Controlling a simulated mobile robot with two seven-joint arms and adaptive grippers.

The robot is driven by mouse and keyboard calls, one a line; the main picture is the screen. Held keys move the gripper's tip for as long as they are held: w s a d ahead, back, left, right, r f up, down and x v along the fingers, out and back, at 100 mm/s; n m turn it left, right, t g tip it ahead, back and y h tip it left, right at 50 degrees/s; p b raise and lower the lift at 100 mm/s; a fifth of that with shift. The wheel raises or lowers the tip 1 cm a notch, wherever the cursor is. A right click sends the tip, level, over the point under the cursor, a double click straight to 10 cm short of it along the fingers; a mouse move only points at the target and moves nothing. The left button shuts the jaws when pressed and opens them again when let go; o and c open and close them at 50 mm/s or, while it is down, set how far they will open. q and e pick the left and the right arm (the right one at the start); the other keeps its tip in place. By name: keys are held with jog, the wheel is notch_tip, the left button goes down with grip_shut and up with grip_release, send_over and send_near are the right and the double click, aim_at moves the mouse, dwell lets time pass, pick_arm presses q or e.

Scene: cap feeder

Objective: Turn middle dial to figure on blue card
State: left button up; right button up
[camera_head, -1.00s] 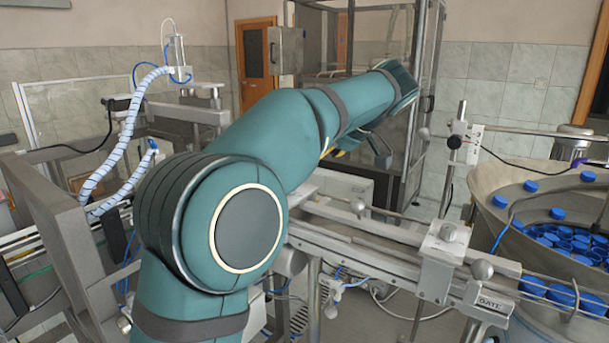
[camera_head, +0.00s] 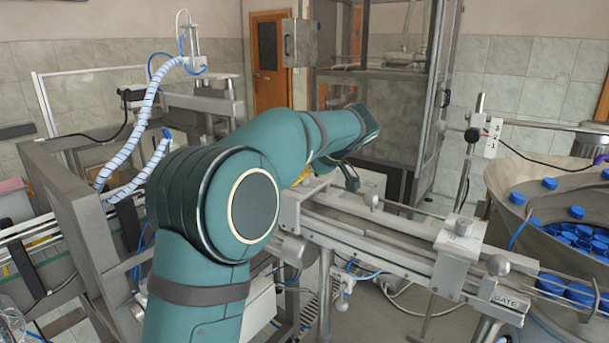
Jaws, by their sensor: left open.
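My left arm crosses the middle of the view. Its gripper (camera_head: 345,175) is at the arm's far end, above the metal conveyor rail, open and partly hidden by my own wrist. I see nothing held in it. Smaller round knobs show on the rail (camera_head: 372,200) and nearer the front (camera_head: 498,265). I cannot tell which is the middle dial. No blue card is clearly visible. My right gripper is not in view.
A round metal feeder bowl (camera_head: 510,180) with many blue caps (camera_head: 577,240) stands at the right. A metal-framed cabinet (camera_head: 385,120) stands behind. Machine frames and a ribbed hose (camera_head: 128,135) are at left.

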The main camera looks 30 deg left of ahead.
pick_arm(q)
jog(key=shift+a+f, duration=0.15)
grip_shut()
dwell(0.4)
